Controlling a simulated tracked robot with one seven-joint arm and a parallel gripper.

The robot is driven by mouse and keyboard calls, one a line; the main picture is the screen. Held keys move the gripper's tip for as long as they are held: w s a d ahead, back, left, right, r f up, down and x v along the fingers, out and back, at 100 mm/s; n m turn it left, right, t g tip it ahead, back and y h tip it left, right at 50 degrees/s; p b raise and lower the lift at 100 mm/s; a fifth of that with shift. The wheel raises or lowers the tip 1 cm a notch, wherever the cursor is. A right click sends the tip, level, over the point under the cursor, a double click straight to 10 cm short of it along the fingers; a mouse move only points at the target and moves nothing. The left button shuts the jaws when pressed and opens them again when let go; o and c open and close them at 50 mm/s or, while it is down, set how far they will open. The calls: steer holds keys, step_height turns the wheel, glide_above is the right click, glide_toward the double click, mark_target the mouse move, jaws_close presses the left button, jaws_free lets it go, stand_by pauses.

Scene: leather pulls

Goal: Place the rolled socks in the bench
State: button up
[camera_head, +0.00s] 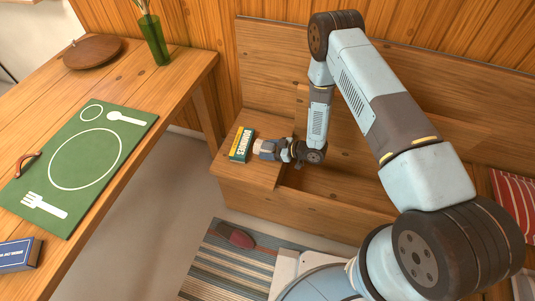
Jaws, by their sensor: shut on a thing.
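My gripper (281,150) is at the left end of the wooden bench (235,183), just right of a book. It is shut on a small blue-grey and pale bundle (265,149), which looks like the rolled socks. The bundle is low over the left seat part; I cannot tell whether it touches the seat or the book. The fingertips are too small to make out clearly. The bench has an open compartment (325,188) right of the seat part, below my forearm. My arm hides part of the bench and its back.
A green and yellow book (241,144) lies on the left seat part. The wooden table (180,75) at left holds a green placemat (120,150), a round board, a green vase and a blue box. A striped rug (215,262) with a dark red shoe lies on the floor. A red striped cushion (513,200) is at right.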

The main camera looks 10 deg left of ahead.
steer(key=shift+w+a+f, duration=0.25)
steer(key=shift+w+f, duration=0.15)
steer(key=shift+f, duration=0.25)
steer(key=shift+w+f, duration=0.1)
steer(key=shift+f, duration=1.5)
steer(key=o, duration=1.1)
steer(key=shift+c, duration=0.2)
